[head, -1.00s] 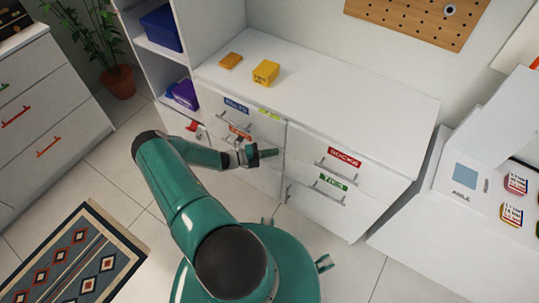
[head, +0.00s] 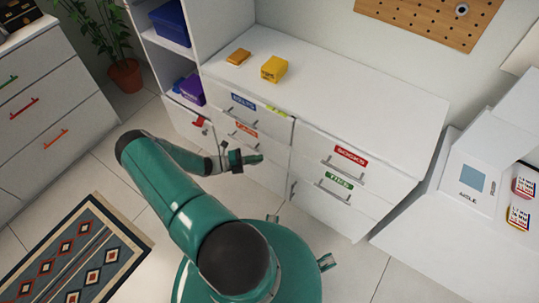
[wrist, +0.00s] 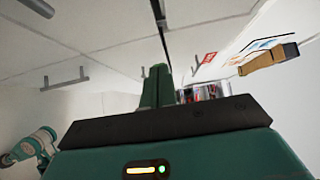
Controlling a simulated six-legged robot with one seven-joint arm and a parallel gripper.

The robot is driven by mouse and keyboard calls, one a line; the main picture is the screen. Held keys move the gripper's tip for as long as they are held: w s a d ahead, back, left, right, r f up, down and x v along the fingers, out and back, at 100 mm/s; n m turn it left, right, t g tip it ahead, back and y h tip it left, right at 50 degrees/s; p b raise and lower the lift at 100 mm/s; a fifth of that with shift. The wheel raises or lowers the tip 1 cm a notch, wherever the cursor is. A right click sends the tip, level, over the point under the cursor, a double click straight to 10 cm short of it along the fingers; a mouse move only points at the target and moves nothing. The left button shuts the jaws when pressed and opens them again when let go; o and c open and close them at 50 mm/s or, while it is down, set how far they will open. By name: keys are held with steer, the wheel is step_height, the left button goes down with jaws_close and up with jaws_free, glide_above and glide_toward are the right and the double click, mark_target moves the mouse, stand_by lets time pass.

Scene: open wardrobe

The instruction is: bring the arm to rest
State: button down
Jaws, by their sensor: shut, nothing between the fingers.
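My green arm reaches out over the floor in the head view, bent at the elbow. My gripper (head: 254,160) is in front of the lower left part of the white dresser (head: 400,92), apart from the drawer fronts as far as I can tell. Its fingers are shut with nothing between them. In the wrist view the gripper's green finger (wrist: 157,88) stands up in the middle of the picture, with drawer handles beyond it.
The dresser's drawers bear coloured labels, among them a red socks label (head: 351,155) and a green ties label (head: 340,181). A yellow box (head: 274,69) and an orange item (head: 238,57) lie on top. A patterned rug (head: 80,255) lies on clear floor at left.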

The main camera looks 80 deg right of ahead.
steer(key=shift+v, duration=1.7)
steer(key=w+a+r+m+t+y, duration=0.1)
steer(key=w+a+r+m+t, duration=0.5)
steer(key=w+r, duration=0.65)
steer(key=w+a+r+m+t+y, duration=0.2)
steer(key=w+a+r+m+t, duration=0.35)
steer(key=w+r, duration=0.75)
steer(key=w+a+r+m+t, duration=0.1)
steer(key=a+r+m+t, duration=0.4)
steer(key=a+r, duration=1.3)
steer(key=s+a+r+m+t+y, duration=0.1)
steer(key=s+a+r+m+t, duration=0.1)
steer(key=a, duration=0.5)
steer(key=s+a+r+m+t+y, duration=0.1)
steer(key=s+a+r+m+t, duration=0.2)
steer(key=s+a+r, duration=0.3)
steer(key=a+t, duration=0.1)
steer(key=a, duration=0.1)
steer(key=shift+a+y, duration=0.25)
steer(key=shift+y, duration=0.05)
